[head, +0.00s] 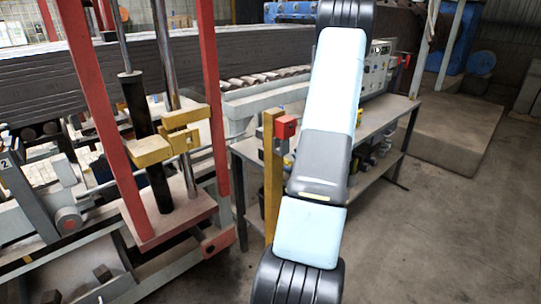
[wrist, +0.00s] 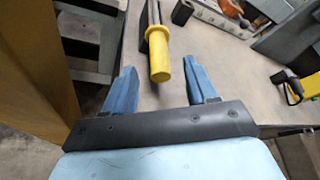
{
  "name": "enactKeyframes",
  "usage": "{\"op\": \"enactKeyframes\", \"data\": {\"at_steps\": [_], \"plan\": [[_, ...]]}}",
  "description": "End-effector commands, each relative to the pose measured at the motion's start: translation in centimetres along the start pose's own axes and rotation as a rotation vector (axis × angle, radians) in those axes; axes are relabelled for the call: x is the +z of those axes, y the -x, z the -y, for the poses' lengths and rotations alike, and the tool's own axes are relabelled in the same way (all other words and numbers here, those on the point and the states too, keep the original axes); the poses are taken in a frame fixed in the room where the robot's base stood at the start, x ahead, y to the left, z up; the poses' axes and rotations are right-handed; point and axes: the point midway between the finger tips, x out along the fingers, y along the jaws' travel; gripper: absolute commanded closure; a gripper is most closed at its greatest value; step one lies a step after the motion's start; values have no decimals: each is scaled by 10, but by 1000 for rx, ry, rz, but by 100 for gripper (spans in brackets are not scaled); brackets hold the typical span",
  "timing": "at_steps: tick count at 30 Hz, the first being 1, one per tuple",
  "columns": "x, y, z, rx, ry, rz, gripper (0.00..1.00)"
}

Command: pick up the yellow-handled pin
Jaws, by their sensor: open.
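The yellow-handled pin (wrist: 159,55) lies on the grey tabletop in the wrist view, its yellow handle toward me and its grey shaft running away to the top edge. My gripper (wrist: 162,82) is open, with one blue finger on each side of the line of the handle. The handle's near end is between the fingertips or just beyond them; I cannot tell its height relative to them. Nothing is held. In the head view my arm covers part of the work table (head: 385,125), and I cannot make out the pin or the gripper there.
In the wrist view a dark block (wrist: 182,12) stands close right of the pin, and a yellow-and-black object (wrist: 288,85) lies farther right. A yellow post (head: 272,175) with a red box (head: 285,127) stands by the table. A red frame (head: 95,110) is at left. Floor is clear at right.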

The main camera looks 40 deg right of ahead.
Motion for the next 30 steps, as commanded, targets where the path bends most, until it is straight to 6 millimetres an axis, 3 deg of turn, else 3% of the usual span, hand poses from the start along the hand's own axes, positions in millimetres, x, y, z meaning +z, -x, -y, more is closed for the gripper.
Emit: {"op": "enactKeyframes", "data": {"at_steps": [12,21,30], "plan": [[2,-45,-2,0,1,1,43],[2,-51,-1,-1,0,0,44],[2,-51,-2,0,0,1,73]]}}
